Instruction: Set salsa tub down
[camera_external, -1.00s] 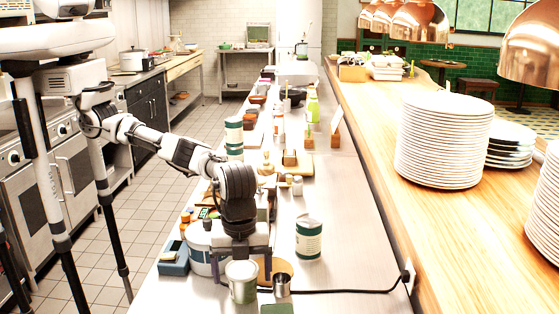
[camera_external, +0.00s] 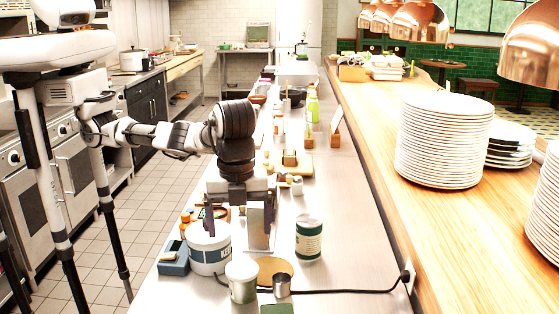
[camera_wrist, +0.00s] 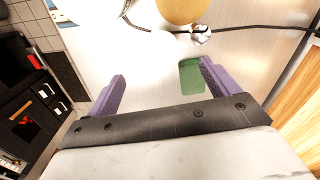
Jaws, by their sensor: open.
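A small tub with a pale top and a green lower part (camera_external: 242,281) stands upright on the steel counter at the front; I take it for the salsa tub, though no label is readable. My gripper (camera_external: 239,232) is open and empty, pointing down, raised above and behind this tub and apart from it. In the wrist view my gripper (camera_wrist: 162,72) shows two purple fingers spread wide. The area between them is washed out white, so the tub's outline there is hard to tell.
Close by stand a large white tub (camera_external: 209,257), a green-and-white can (camera_external: 309,240), a metal cup (camera_external: 282,287), a round tan board (camera_external: 275,267) and a green pad (camera_external: 277,309). A black cable (camera_external: 350,291) crosses the counter. Counter right of the can is clear.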

